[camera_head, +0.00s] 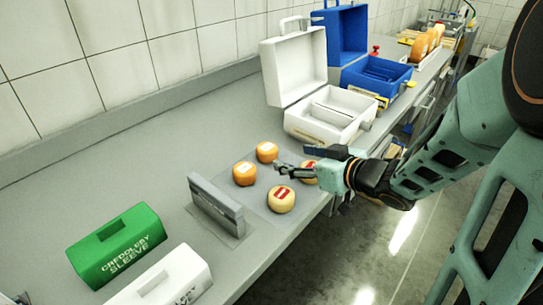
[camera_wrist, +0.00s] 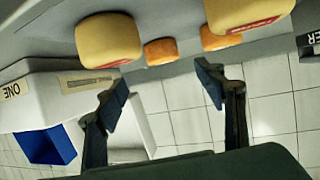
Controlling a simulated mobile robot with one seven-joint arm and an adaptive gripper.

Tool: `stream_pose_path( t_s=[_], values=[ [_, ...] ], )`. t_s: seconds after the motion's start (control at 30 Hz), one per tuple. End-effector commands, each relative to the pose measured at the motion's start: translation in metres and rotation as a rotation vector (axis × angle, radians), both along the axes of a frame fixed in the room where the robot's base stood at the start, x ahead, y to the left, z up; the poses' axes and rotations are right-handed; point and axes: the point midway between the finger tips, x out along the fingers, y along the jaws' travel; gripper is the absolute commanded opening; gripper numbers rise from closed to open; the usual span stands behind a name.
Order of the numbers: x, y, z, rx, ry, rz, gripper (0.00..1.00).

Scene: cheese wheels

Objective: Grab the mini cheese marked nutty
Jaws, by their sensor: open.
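Several mini cheeses sit on a grey mat (camera_head: 262,190) on the counter. Two are orange with white labels, one at the back (camera_head: 267,152) and one at the left (camera_head: 245,174). Two are pale yellow with red labels, a front one (camera_head: 281,201) and a right one (camera_head: 306,178) partly hidden behind my gripper (camera_head: 294,162). The label words are too small to read, so I cannot tell which is nutty. In the wrist view my gripper (camera_wrist: 160,92) is open and empty, with two yellow cheeses (camera_wrist: 108,42) and two orange ones (camera_wrist: 160,51) beyond its fingers.
A grey upright sign (camera_head: 216,206) stands left of the mat. An open white case (camera_head: 325,125) and an open blue case (camera_head: 376,80) stand behind. Green (camera_head: 115,245) and white (camera_head: 165,283) sleeves lie at the front left. The counter's left middle is clear.

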Motion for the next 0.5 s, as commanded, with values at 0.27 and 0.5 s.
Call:
stream_pose_path(
  t_s=[0.27, 0.5],
  values=[
    [0.016, 0.021, -0.018, 0.017, 0.014, 0.008, 0.64],
    [0.035, 0.035, -0.025, 0.016, 0.012, 0.005, 0.64]
  ],
)
